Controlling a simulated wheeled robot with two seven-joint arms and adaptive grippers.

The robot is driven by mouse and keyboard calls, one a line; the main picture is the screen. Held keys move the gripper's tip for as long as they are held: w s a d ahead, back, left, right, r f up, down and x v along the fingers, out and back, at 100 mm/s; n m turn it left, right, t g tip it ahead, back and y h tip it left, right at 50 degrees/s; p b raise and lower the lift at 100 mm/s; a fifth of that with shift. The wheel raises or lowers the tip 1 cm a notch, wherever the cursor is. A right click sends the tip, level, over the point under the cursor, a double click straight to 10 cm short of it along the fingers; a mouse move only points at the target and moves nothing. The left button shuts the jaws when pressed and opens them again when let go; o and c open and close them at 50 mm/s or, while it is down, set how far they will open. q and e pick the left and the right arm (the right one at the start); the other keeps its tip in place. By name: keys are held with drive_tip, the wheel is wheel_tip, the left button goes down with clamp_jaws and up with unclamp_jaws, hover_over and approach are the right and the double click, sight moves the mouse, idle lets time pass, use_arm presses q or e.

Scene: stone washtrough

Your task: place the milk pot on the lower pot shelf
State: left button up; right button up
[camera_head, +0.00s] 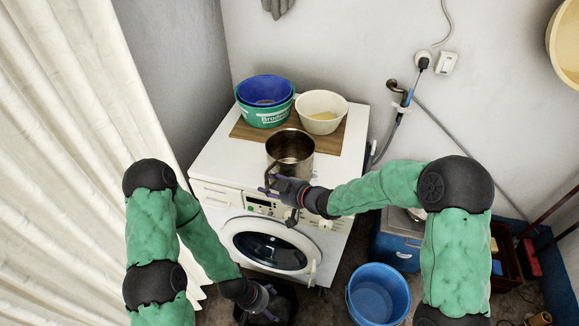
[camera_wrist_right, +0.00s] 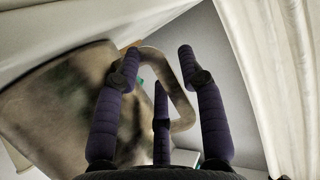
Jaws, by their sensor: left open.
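The milk pot (camera_head: 291,158) is a dull metal pot with a loop handle, upright at the front of the white washing machine's top. In the wrist view the pot (camera_wrist_right: 60,105) fills the left side and its handle (camera_wrist_right: 184,112) runs among my fingers. My right gripper (camera_head: 272,187) is at the handle in front of the pot. Its fingers (camera_wrist_right: 159,75) stand apart around the handle, with no clear grip visible. My left gripper (camera_head: 262,299) is open and empty, low in front of the machine. I cannot make out the lower pot shelf in either view.
A wooden board (camera_head: 250,132) behind the pot bears blue and green basins (camera_head: 264,116) and a cream bowl (camera_head: 321,101). A blue bucket (camera_head: 378,294) stands on the floor at right. A white curtain (camera_head: 65,120) hangs at left. The machine's left top is clear.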

drive_tip(key=shift+w+a+f, duration=0.2)
drive_tip(key=shift+w+a, duration=0.15)
drive_tip(key=shift+a, duration=0.15)
clamp_jaws()
drive_tip(key=shift+r, duration=0.1)
